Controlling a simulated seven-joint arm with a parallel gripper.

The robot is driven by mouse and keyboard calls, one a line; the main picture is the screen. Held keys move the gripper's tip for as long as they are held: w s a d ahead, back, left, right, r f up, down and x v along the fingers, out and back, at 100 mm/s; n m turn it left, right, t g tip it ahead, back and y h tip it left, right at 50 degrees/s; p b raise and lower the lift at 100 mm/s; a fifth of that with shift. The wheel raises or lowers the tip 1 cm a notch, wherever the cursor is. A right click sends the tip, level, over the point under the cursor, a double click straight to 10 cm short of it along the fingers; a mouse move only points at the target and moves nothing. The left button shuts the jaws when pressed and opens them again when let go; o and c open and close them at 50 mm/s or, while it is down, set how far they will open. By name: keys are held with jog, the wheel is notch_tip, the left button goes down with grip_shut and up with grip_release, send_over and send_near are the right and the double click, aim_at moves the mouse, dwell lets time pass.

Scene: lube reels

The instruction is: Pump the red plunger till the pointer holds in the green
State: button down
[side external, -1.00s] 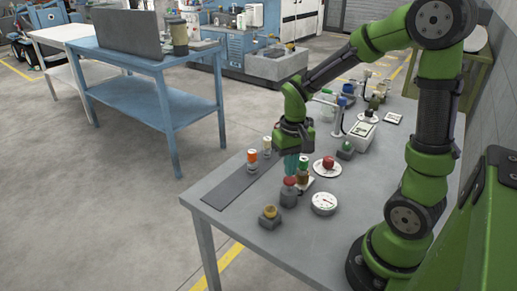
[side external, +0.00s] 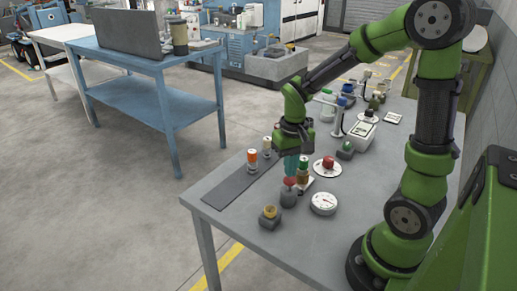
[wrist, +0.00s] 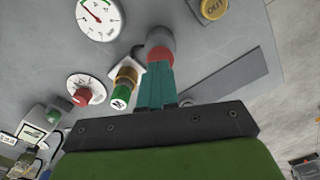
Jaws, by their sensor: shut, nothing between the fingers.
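The red plunger (side external: 289,182) is a rounded cap on a grey cylinder near the front of the grey table. It also shows in the wrist view (wrist: 160,53). My gripper (side external: 290,175) points down over it with its teal fingers together. The fingertips (wrist: 155,85) meet or nearly meet the red cap; light contact cannot be told. The white round gauge (side external: 323,203) lies right of the plunger. In the wrist view the gauge (wrist: 100,17) shows a red pointer and a green arc at its edge; the exact reading is too small to tell.
An orange-topped can (side external: 252,160) is left. A yellow button block marked OUT (side external: 270,216) sits in front. A dark strip (side external: 232,187) lies on the left.

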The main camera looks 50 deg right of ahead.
jog(key=shift+f, duration=1.8)
jog(key=shift+r, duration=3.8)
jog(key=shift+a+f, duration=0.15)
jog(key=s+a+r+n+t+y, duration=0.2)
jog(key=s+a+r+t, duration=0.4)
jog(key=a+r, duration=0.4)
jog(key=shift+r+t, duration=0.3)
jog(key=shift+t, duration=0.3)
